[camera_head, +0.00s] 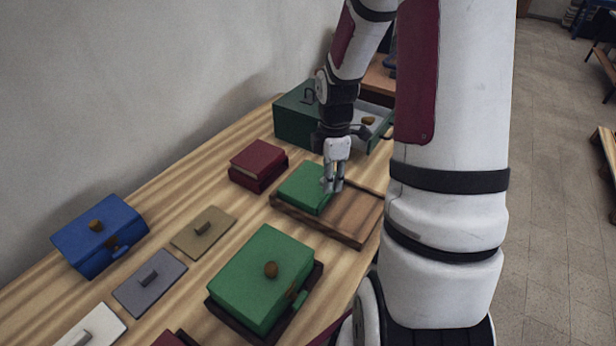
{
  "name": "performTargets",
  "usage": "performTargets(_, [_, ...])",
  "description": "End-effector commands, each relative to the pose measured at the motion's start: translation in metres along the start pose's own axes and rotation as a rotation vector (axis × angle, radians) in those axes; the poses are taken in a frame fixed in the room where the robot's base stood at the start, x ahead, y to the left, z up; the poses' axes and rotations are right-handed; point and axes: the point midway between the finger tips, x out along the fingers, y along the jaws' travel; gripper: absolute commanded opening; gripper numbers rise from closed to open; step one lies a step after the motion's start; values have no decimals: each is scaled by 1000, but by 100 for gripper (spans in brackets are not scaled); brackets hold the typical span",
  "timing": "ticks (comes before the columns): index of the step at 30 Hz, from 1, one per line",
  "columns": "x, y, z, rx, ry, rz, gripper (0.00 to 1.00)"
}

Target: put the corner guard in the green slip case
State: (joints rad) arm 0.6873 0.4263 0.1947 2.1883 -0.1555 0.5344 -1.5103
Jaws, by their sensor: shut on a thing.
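A green cover (303,187) lies over the left part of a low brown wooden tray (350,222); the tray's right part is bare. My gripper (333,187) points down at the cover's right edge. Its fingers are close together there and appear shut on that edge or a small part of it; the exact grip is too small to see. A larger green case (262,273) with a brown knob and a green side tab sits on a dark base in front. I cannot tell which green thing is the slip case. I cannot make out a corner guard for certain.
A dark green box (297,118) with a pale, open-looking part holding a small brown piece (369,120) stands behind. A dark red box (258,160), a blue box (98,232) and handled tan (202,241), grey (149,291) and white plates lie left. My arm hides the table's right side.

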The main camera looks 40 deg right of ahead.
Motion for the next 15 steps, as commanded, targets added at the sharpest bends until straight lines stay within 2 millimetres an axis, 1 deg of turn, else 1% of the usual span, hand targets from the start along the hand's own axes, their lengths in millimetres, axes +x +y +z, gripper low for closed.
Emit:
performTargets(1, [2,12,-8,-4,0,0,12])
performTargets(6, [6,44,-25,-3,0,1,12])
performTargets(10, [6,57,-32,0,0,0,12])
performTargets(15, [12,60,-35,1,0,-3,12])
